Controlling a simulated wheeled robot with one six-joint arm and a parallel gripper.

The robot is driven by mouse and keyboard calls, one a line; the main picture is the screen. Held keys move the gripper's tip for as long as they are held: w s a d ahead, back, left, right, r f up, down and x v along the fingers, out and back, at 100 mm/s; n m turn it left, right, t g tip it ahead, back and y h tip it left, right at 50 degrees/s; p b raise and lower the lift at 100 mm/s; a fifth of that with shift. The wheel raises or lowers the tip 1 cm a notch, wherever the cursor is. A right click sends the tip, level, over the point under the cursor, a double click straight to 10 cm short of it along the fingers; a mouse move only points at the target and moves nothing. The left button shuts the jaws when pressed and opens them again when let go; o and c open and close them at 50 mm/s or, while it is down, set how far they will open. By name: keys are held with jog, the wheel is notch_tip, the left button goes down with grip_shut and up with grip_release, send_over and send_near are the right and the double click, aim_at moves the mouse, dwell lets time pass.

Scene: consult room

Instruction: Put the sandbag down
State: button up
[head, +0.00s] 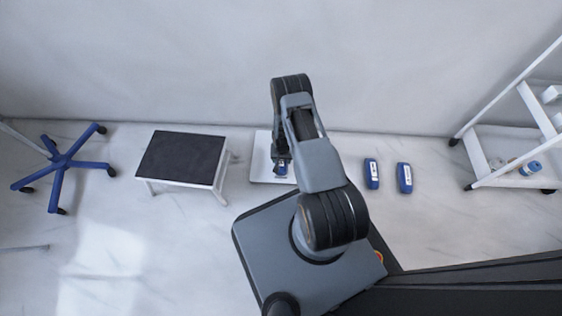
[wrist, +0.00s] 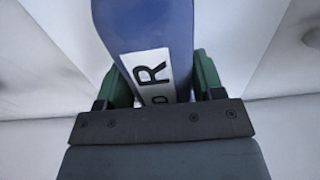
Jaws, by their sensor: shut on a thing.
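My gripper (wrist: 155,90) is shut on a blue sandbag (wrist: 140,25) in the wrist view. The bag fills the space between the two green fingers, and a white label with dark letters faces the camera. In the head view my gripper (head: 282,168) points down over a white flat panel (head: 260,173) on the floor. A bit of the held sandbag shows there as a small blue patch. My arm hides much of the panel, and I cannot tell whether the bag touches it.
Two more blue bags (head: 371,173) (head: 404,178) lie on the floor to the right. A dark-topped step stool (head: 183,157) stands to the left, with a blue wheeled base (head: 66,162) beyond it. A white wheeled trolley (head: 500,140) stands at the right. The wall runs behind.

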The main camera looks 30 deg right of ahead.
aim_at(281, 161)
jog(key=shift+w+f+b, duration=0.2)
jog(key=shift+f+b, duration=0.45)
jog(key=shift+f, duration=0.3)
jog(key=shift+w+f+b, duration=0.15)
jog(key=shift+f+b, duration=0.5)
jog(key=shift+f, duration=0.25)
